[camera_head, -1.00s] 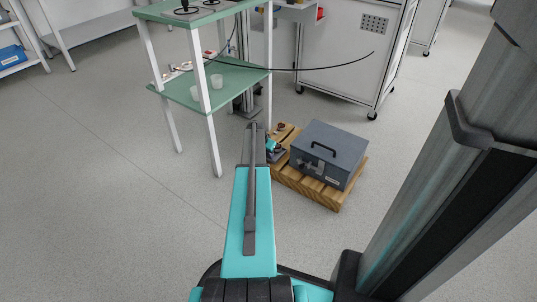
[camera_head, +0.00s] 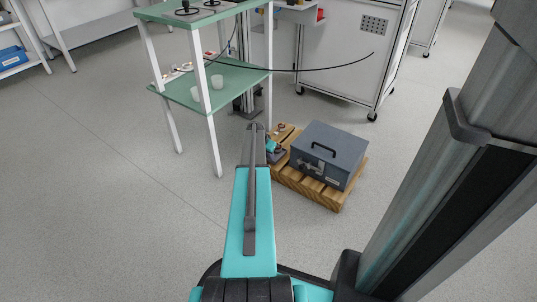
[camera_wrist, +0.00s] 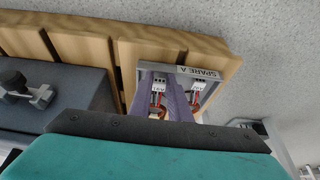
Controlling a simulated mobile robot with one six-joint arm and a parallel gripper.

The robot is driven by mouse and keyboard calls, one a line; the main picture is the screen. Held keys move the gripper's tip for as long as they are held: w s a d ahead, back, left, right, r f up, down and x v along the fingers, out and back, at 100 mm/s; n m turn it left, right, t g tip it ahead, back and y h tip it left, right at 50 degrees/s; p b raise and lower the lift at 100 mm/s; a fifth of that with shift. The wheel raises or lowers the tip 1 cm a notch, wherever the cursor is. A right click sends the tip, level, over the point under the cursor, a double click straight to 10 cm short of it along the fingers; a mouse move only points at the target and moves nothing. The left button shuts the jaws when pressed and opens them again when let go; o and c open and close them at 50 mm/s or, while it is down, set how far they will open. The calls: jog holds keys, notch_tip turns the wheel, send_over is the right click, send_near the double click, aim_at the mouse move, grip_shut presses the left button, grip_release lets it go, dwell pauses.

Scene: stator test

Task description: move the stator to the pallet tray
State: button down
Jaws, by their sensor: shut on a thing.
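My gripper (camera_head: 274,148) is low at the left edge of the wooden pallet (camera_head: 318,199), partly hidden behind my arm in the head view. In the wrist view the teal gripper body fills the bottom, and the jaws are shut on the stator, which is mostly hidden; a bit of copper and red (camera_wrist: 157,112) shows there. A tray with a grey rim (camera_wrist: 205,72), marked "SPARE A", lies at the edge of the wooden slats, just beyond the gripper. White labels and red details show inside its frame. I cannot tell whether the stator touches the tray.
A grey toolbox (camera_head: 328,154) with a black handle stands on the pallet, close beside the gripper; it also shows in the wrist view (camera_wrist: 50,95). A small reddish thing (camera_head: 281,127) lies at the pallet's back corner. A green-shelved stand (camera_head: 240,72) is behind left. Floor in front is clear.

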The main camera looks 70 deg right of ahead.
jog(key=shift+d+f, duration=0.1)
jog(key=shift+f, duration=0.75)
jog(key=c, duration=1.7)
grip_release()
jog(key=shift+o, duration=0.7)
jog(key=p+v, duration=0.6)
jog(key=v, duration=0.9)
jog(key=shift+r, duration=0.3)
jog(key=shift+d, duration=0.15)
